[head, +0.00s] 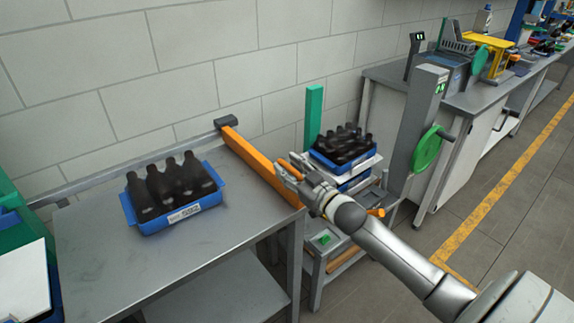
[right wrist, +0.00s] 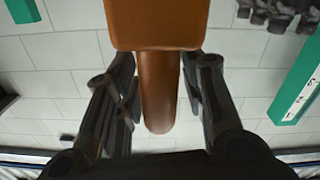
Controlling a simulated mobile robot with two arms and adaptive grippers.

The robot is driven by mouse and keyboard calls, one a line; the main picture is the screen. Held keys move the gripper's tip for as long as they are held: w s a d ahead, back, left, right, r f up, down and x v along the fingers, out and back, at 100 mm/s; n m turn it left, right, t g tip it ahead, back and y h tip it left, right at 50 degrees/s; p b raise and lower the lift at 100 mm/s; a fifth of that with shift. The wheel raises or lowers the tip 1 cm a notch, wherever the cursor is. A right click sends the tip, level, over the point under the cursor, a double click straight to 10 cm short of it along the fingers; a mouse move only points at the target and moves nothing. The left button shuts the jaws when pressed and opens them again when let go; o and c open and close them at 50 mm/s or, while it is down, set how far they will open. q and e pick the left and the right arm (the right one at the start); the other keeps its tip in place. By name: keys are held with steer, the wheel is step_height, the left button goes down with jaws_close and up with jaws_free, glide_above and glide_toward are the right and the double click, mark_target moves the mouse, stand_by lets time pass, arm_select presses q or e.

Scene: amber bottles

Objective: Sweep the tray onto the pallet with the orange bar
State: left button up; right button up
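The blue tray (head: 150,226), filled with several dark bottles (head: 168,188), stands on the left part of the grey table. The orange bar (head: 250,163) runs along the right of the table, apart from the tray. My right gripper (head: 287,172) is at the bar's near end. In the right wrist view the orange bar (right wrist: 155,22) has a rounded handle (right wrist: 158,95), and my right fingers (right wrist: 160,85) close in on both its sides. The pallet (head: 366,165) appears to be the light layer under another bottle-filled blue tray on the stand. My left gripper is out of view.
The grey table (head: 185,265) is bare between tray and bar. A rail (head: 130,170) runs along the wall behind it. A green post (head: 314,115) rises beside the stand. A grey column with a green handwheel (head: 426,150) stands farther right.

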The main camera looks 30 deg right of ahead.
steer(key=shift+w, duration=0.6)
jaws_close()
steer(key=shift+a, duration=0.1)
